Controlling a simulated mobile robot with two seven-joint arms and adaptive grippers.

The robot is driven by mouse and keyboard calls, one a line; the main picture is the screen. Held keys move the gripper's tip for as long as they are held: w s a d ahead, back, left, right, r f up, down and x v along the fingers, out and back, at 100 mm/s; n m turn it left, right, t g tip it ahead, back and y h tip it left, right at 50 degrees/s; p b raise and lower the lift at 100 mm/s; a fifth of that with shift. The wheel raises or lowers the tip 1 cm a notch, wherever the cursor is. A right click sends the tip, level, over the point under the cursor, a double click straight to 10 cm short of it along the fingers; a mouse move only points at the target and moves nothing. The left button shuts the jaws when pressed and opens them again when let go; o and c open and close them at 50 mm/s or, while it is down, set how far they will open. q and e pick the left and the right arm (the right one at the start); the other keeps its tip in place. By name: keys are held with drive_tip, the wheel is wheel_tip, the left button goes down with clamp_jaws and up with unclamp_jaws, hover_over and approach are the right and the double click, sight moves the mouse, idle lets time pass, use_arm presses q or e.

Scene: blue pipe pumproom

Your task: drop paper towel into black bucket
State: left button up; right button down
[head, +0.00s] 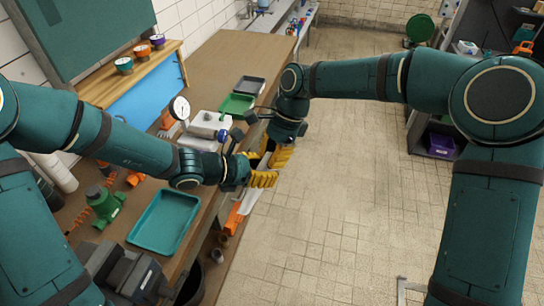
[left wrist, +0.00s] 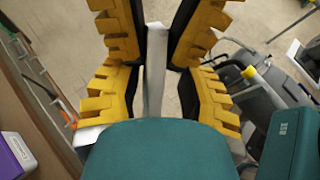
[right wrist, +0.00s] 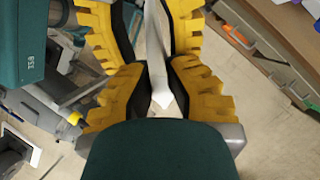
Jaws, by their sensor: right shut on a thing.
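My left gripper (head: 262,178) and right gripper (head: 283,157) are close together, over the aisle just off the bench's edge. Their yellow ribbed fingers nearly meet. A pale, thin strip, likely the paper towel, runs between the fingers in the left wrist view (left wrist: 154,75) and in the right wrist view (right wrist: 157,85). My right gripper is shut on it. Whether my left gripper also grips it cannot be told. A dark round container (head: 191,288), perhaps the black bucket, is partly hidden under the bench's near edge at the bottom.
The bench (head: 218,75) carries a teal tray (head: 165,221), a green tray (head: 237,104), a pressure gauge (head: 180,108) and a green valve part (head: 105,206). Open tiled floor (head: 335,215) lies right of the bench. A shelf with a purple bin (head: 441,145) stands at the right.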

use_arm(q)
drive_tip(key=shift+a+r, duration=0.2)
drive_tip(key=shift+a, duration=0.2)
drive_tip(key=v, duration=0.7)
drive_tip(key=s+a+f+m+g+y, duration=0.1)
drive_tip(key=a+f+m+g+y, duration=0.15)
drive_tip(key=f, duration=0.25)
drive_tip(key=s+a+f+m+g+y, duration=0.1)
drive_tip(key=s+f+m, duration=0.1)
drive_tip(key=f+m, duration=0.25)
drive_tip(key=s+d+f+m+y, duration=0.2)
drive_tip(key=s+f+m, duration=0.1)
drive_tip(key=f+m, duration=0.4)
drive_tip(key=s+d+f+m+y, duration=0.1)
drive_tip(key=s+f+m, duration=0.2)
drive_tip(key=f+m, duration=0.5)
drive_tip(key=shift+s+d+f+m+y, duration=0.2)
drive_tip(key=shift+d+f+m+y, duration=0.15)
drive_tip(key=shift+f, duration=0.25)
